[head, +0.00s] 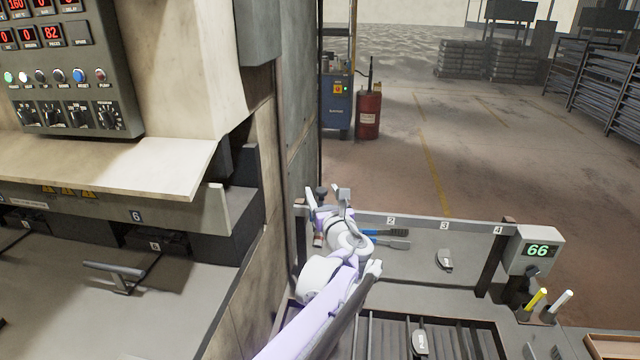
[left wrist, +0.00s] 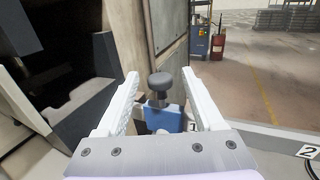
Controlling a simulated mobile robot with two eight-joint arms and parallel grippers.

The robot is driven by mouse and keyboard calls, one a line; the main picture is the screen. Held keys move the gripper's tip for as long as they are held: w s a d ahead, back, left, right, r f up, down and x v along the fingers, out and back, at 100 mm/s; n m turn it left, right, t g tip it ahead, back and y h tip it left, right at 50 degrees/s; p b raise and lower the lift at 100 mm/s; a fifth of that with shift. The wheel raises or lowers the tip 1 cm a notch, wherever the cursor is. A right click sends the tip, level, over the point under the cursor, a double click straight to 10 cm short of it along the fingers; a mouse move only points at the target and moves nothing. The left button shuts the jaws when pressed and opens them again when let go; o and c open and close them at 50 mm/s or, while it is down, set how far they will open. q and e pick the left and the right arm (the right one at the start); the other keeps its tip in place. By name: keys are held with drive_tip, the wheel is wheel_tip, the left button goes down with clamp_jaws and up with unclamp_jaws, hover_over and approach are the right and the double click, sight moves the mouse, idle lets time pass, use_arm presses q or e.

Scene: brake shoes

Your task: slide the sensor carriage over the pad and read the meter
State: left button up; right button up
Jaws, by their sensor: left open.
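The sensor carriage shows in the left wrist view as a blue block (left wrist: 168,118) with a dark round knob (left wrist: 160,82), by the label 1 on the rail. My left gripper (head: 327,194) is open at the rail's left end, its fingers on either side of the knob with visible gaps. In the head view the gripper largely hides the carriage. The rail (head: 417,224) carries labels 2, 3 and 4 to the right. A grey pad (head: 444,260) lies on the bench below label 3. The meter (head: 536,250) at the rail's right end reads 66 in green. My right gripper is not in view.
A blue-handled tool (head: 385,236) lies behind my left arm. A second pad-like piece (head: 419,343) lies on the slatted rack in front. Yellow and white markers (head: 537,298) stand at right. A large press (head: 110,170) stands close on the left.

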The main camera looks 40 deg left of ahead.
use_arm(q)
drive_tip(key=x, duration=0.4)
drive_tip(key=shift+w+a, duration=0.25)
drive_tip(key=shift+a, duration=0.1)
clamp_jaws()
drive_tip(key=shift+d, duration=0.1)
idle(1.1)
